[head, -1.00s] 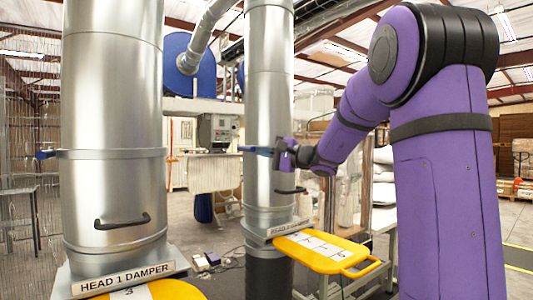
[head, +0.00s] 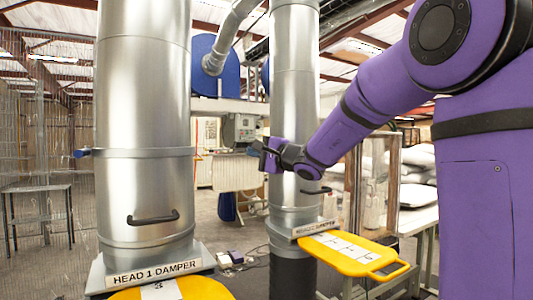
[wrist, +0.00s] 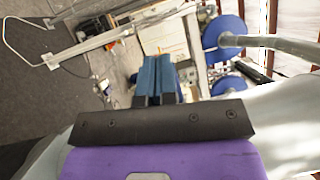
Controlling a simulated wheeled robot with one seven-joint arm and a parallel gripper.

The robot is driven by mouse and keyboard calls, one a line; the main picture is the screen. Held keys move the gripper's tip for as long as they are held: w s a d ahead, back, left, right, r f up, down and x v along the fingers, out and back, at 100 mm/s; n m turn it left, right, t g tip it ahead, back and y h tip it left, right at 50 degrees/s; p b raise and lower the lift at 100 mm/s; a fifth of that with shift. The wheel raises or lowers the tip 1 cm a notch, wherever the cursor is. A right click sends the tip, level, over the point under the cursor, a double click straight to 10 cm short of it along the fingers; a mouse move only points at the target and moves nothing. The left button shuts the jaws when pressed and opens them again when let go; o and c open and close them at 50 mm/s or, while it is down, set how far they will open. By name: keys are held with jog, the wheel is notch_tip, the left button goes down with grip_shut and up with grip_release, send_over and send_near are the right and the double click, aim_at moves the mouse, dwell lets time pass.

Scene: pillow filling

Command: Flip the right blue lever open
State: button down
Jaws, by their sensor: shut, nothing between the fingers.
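The right metal pipe (head: 295,95) stands upright behind my gripper (head: 262,152), which is at the height of the pipe's left side. In the wrist view, my two blue fingers (wrist: 157,80) are together, with nothing seen between them. The right blue lever cannot be told apart from my fingers in the head view, where my gripper covers that spot. I cannot tell whether they touch or how the lever stands. A blue lever (head: 82,153) sticks out left from the band of the left pipe (head: 145,80).
A yellow plate (head: 352,254) juts out at the right pipe's base. White sacks (head: 415,165) lie on a table at the right. Blue round machines stand behind.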

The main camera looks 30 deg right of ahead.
jog(key=w+a, duration=0.3)
jog(key=shift+w+r, duration=0.1)
jog(key=shift+w, duration=0.2)
dwell(0.6)
